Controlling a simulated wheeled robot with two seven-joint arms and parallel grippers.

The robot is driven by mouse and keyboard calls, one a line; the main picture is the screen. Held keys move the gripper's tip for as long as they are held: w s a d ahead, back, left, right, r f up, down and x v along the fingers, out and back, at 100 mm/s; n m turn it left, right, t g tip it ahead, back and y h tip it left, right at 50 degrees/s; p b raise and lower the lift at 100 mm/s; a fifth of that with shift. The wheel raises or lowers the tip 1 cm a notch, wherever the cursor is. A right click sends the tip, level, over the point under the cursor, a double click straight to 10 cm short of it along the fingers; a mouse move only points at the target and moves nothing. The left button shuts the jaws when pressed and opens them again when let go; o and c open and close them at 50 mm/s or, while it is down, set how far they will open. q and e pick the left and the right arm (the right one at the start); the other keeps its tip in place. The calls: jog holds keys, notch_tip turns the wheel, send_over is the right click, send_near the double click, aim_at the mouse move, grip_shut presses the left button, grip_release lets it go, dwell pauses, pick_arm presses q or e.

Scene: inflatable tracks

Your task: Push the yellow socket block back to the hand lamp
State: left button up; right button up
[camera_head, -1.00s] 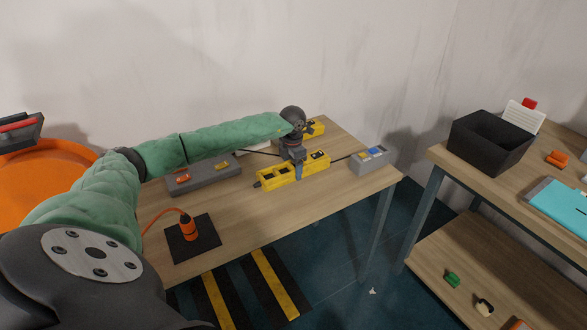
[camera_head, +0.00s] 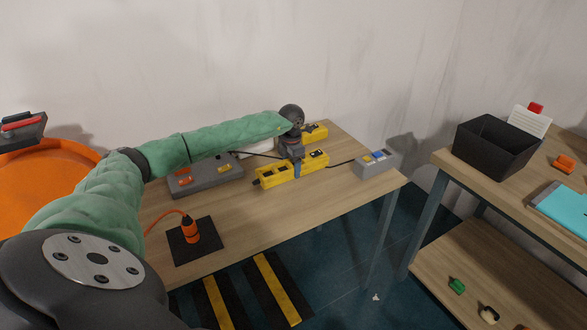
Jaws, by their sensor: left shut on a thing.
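The yellow socket block (camera_head: 273,173) lies lengthwise on the wooden table, toward its right half. My left gripper (camera_head: 297,170) reaches down over the block and is shut on it. Its fingers cover part of the block's middle. The orange hand lamp (camera_head: 190,231) stands upright on a black square mat (camera_head: 208,245) at the table's front left, apart from the block. An orange cord runs left from the lamp. My right gripper is not in view.
A grey block with orange parts (camera_head: 212,179) lies left of the socket block. Another yellow block (camera_head: 317,132) sits behind the gripper. A grey box (camera_head: 375,165) stands to the right. The table front between the lamp and right edge is clear. A second table holds a black bin (camera_head: 492,146).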

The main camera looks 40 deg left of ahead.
pick_arm(q)
jog(key=shift+w+a+b, duration=0.35)
jog(key=shift+a, duration=0.6)
jog(key=shift+w+a+b, duration=0.3)
jog(key=shift+w+a, duration=0.1)
jog(key=shift+a, duration=0.55)
jog(key=shift+w+a+b, duration=0.35)
jog(key=shift+a, duration=0.6)
jog(key=o, duration=1.7)
jog(key=shift+r, duration=0.1)
jog(key=shift+r+p, duration=1.7)
jog(key=shift+r, duration=2.2)
